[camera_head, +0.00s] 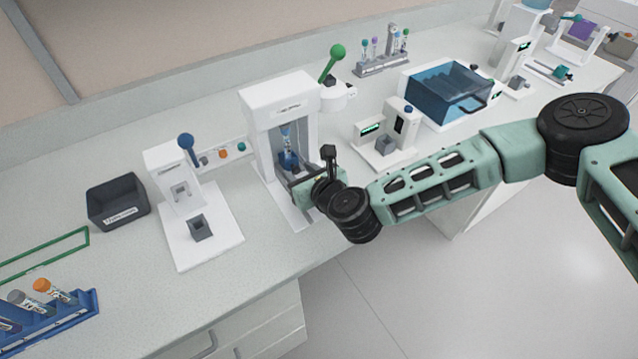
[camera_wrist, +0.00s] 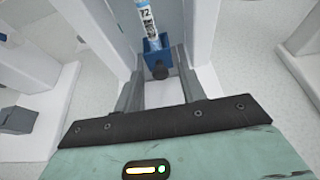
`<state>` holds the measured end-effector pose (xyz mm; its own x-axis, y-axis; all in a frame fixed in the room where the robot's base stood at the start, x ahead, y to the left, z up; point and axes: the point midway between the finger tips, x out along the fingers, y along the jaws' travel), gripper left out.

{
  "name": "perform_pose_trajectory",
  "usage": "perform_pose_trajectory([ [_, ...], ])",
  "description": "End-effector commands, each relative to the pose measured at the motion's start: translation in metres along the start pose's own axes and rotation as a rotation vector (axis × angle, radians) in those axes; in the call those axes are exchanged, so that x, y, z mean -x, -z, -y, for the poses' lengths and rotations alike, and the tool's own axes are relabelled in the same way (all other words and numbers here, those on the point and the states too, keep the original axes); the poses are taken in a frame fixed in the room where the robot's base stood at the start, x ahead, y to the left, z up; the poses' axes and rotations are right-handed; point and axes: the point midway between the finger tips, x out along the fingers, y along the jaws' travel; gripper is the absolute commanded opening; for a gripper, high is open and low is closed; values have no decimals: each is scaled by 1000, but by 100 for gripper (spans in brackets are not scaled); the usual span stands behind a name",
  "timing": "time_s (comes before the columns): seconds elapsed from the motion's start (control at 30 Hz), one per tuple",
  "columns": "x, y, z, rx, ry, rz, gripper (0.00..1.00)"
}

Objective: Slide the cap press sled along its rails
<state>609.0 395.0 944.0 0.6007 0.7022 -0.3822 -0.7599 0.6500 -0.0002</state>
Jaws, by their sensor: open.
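The cap press (camera_head: 278,101) is a tall white frame on the counter. Its blue sled (camera_head: 289,162) sits low inside the frame and carries an upright tube (camera_head: 286,136) with a blue label. In the wrist view the blue sled (camera_wrist: 152,46) has a dark round knob (camera_wrist: 159,72) on its near side, and the tube (camera_wrist: 147,20) stands behind it. My gripper (camera_head: 299,178) is at the front of the press. In the wrist view its open grey fingers (camera_wrist: 160,78) lie on either side of the knob, with visible gaps. The rails are mostly hidden.
A white device with a blue-knobbed lever (camera_head: 186,143) and a dark bin (camera_head: 117,202) stand left. A green-knobbed device (camera_head: 335,90), a small white instrument (camera_head: 390,140) and a blue-lidded box (camera_head: 447,94) stand right. The counter's front edge runs below my arm.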

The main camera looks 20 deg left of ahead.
Motion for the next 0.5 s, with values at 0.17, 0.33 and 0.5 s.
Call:
perform_pose_trajectory([
  [0.17,27,2,0,0,-3,0,40],
  [0.33,65,3,0,0,-3,-1,40],
  [0.5,105,3,0,-1,-3,0,40],
])
